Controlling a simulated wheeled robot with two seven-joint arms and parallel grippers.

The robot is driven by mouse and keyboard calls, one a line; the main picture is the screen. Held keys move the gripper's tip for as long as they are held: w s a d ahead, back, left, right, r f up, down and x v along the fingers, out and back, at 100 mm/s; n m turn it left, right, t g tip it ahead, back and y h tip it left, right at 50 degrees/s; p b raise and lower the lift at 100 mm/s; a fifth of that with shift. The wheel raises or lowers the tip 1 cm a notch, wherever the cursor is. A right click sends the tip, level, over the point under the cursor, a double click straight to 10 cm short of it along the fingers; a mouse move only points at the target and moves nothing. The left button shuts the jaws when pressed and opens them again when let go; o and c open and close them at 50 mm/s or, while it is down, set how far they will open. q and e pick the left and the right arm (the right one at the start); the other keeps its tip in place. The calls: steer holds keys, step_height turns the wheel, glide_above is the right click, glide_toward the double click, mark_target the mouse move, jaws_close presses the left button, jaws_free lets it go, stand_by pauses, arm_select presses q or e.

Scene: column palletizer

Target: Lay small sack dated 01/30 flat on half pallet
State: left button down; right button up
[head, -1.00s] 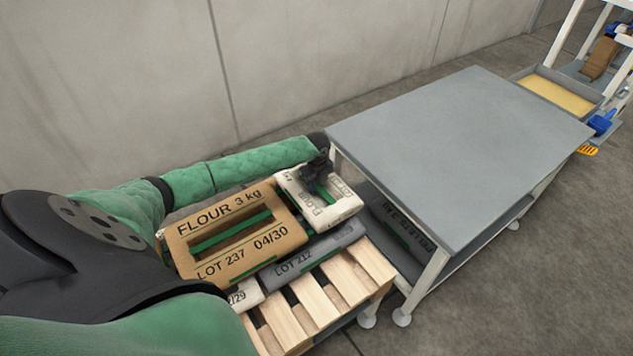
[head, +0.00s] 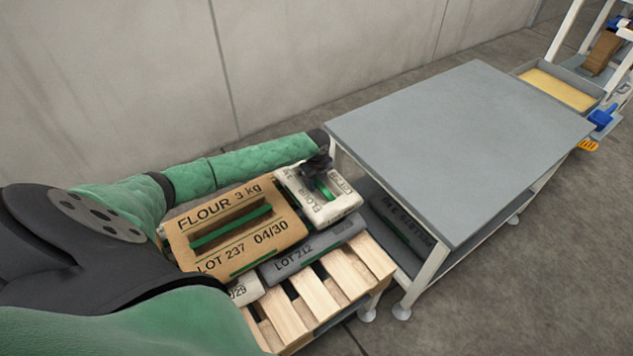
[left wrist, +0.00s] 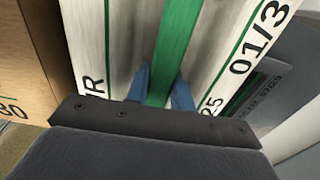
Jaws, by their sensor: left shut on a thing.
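The small white flour sack (head: 343,203) lies at the far end of the half pallet (head: 345,271), on or just above the grey sack; I cannot tell if it touches. Its print "01/3" with the last digit cut off shows in the left wrist view (left wrist: 255,45). My left gripper (head: 320,180) is shut on this sack's green strap, with blue fingertips on both sides of the strap in the left wrist view (left wrist: 160,88). My right gripper is out of view.
A brown flour sack dated 04/30 (head: 245,248) lies beside the white one. A grey sack, LOT 212 (head: 315,247), and a partly hidden pale sack (head: 245,291) lie on the pallet. A grey table (head: 455,140) stands close on the right, another grey sack (head: 400,222) on its lower shelf.

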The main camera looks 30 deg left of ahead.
arm_select(q)
steer(key=c, duration=1.2)
jaws_free()
steer(key=shift+r, duration=0.1)
